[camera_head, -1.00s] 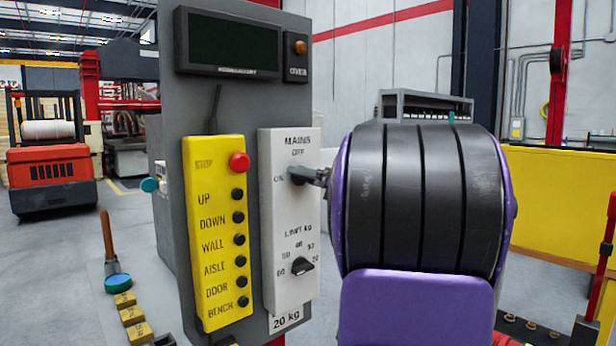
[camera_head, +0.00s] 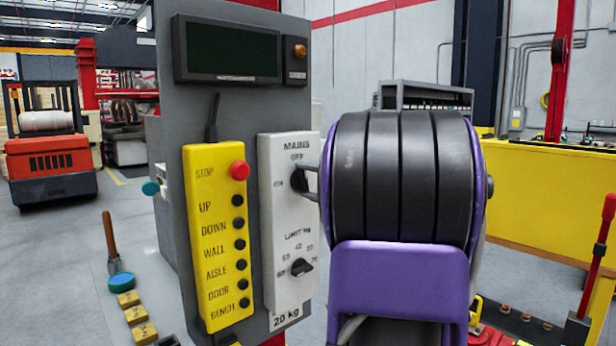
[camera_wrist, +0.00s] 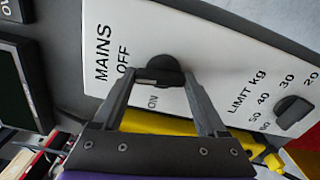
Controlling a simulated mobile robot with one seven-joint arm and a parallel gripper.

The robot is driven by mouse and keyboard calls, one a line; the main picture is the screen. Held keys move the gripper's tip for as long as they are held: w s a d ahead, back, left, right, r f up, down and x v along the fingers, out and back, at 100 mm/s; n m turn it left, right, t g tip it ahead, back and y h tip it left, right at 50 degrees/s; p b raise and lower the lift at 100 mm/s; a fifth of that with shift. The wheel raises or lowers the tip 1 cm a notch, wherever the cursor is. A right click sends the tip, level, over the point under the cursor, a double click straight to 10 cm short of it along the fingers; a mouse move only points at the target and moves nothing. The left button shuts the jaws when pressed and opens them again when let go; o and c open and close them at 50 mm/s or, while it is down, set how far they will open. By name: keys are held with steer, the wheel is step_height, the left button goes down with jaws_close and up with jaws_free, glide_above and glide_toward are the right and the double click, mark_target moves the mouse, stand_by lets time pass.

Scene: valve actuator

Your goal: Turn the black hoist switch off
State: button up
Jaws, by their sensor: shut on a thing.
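The black MAINS switch knob (camera_head: 298,180) sits on the upper part of a white panel (camera_head: 286,225), with OFF printed above it and ON to its left. It also shows in the wrist view (camera_wrist: 160,68), between the tips of my gripper (camera_wrist: 158,74). My gripper is shut on the knob, one finger on each side. A light mark on the knob lies between the words OFF and ON in the wrist view. In the head view my gripper (camera_head: 308,181) reaches it from the right, its fingers one above the other, partly hidden by my purple and black wrist.
A second black knob, LIMIT kg (camera_head: 302,267), sits lower on the white panel. A yellow button box (camera_head: 217,240) with a red STOP button (camera_head: 239,170) is just left. A dark display (camera_head: 232,48) is above. A red forklift (camera_head: 48,165) stands far left.

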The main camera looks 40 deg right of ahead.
steer(key=shift+r+m, duration=0.1)
steer(key=shift+m, duration=0.4)
steer(key=shift+p, duration=0.3)
steer(key=o, duration=1.3)
steer(key=shift+s, duration=0.1)
